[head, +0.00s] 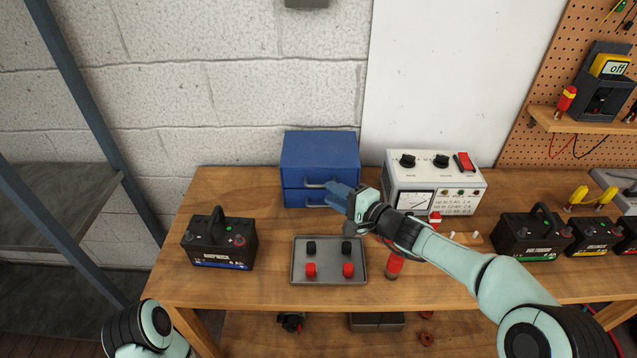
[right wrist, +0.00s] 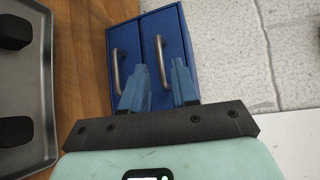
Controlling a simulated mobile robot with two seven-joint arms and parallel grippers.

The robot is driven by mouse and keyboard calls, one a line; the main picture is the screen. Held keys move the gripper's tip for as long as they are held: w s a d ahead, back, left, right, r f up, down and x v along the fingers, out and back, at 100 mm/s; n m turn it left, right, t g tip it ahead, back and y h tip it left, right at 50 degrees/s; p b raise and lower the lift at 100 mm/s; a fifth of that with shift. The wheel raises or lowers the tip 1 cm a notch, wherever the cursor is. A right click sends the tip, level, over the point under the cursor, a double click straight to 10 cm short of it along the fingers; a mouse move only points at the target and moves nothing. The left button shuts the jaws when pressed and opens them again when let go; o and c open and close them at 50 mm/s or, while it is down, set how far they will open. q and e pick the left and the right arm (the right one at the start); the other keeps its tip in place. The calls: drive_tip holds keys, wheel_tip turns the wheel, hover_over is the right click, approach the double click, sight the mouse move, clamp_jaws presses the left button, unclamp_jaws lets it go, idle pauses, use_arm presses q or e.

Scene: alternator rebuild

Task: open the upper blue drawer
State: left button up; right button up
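The blue drawer unit (head: 320,152) stands at the back of the bench with two drawers, both looking shut. The upper drawer's metal handle (head: 316,184) shows left of my right gripper (head: 336,192), whose blue fingers reach toward the drawer front. In the right wrist view the unit appears turned sideways, the upper drawer's handle (right wrist: 161,58) on the right and the lower drawer's handle (right wrist: 117,70) on the left. My right gripper (right wrist: 159,68) is open there, with the upper handle appearing between its fingertips; contact cannot be told. My left gripper is out of view.
A grey tray (head: 329,280) with black and red caps lies in front of the drawers. A car battery (head: 219,243) stands left, a white meter box (head: 432,183) right.

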sight(321, 187)
drive_tip(key=p+x, duration=0.1)
drive_tip(key=x, duration=0.4)
drive_tip(key=shift+w+a, duration=0.3)
clamp_jaws()
